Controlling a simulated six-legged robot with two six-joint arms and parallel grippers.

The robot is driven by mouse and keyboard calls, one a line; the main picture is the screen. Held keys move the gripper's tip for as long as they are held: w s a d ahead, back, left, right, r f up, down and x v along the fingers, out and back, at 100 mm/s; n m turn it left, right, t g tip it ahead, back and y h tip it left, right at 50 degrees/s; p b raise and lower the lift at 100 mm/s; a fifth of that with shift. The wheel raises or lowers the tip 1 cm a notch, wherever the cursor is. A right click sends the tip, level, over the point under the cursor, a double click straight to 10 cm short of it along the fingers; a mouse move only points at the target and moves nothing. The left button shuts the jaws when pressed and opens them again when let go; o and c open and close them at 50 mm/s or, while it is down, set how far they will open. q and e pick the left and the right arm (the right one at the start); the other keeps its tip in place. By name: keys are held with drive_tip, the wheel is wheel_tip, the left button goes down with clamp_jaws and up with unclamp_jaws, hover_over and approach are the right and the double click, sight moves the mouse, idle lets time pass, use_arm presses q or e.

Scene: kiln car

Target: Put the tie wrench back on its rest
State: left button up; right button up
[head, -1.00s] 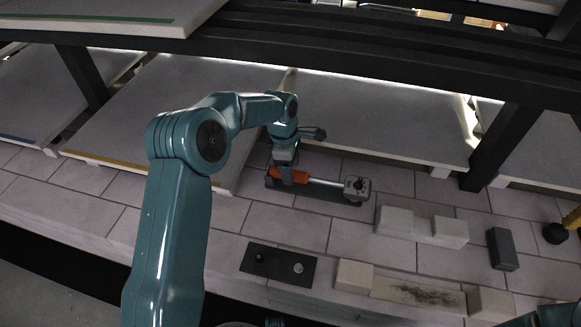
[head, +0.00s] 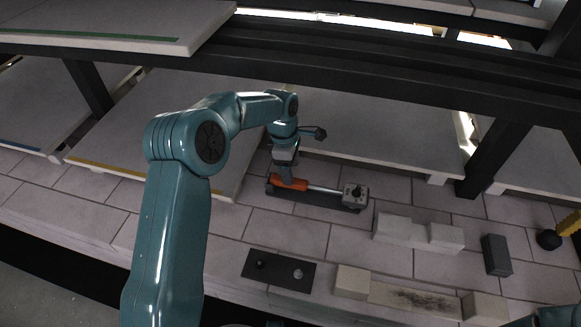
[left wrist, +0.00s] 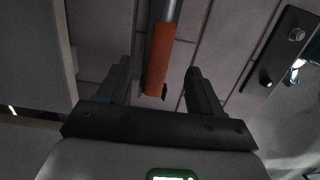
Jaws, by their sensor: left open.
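The tie wrench (head: 325,190) lies across the tiled floor in the head view, with an orange handle at left, a metal shaft and a blocky grey head at right. A dark strip lies along it; I cannot tell if it is a base or shadow. My left gripper (head: 287,179) is down at the handle. In the left wrist view the open gripper (left wrist: 160,84) has one finger on each side of the orange handle (left wrist: 160,58), with gaps showing. A dark plate (head: 268,276) with two knobs lies nearer me; I cannot tell if it is the rest.
Pale blocks (head: 418,232) and a dark grey block (head: 496,254) stand to the right of the wrench. A sooty slab (head: 412,297) lies between pale blocks near the front. Low pale shelves and a dark beam (head: 400,80) are behind. Tiles between wrench and plate are clear.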

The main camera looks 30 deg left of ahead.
use_arm(q)
drive_tip(key=shift+r+p, duration=0.65)
drive_tip(key=shift+r, duration=0.35)
drive_tip(key=shift+f, duration=0.1)
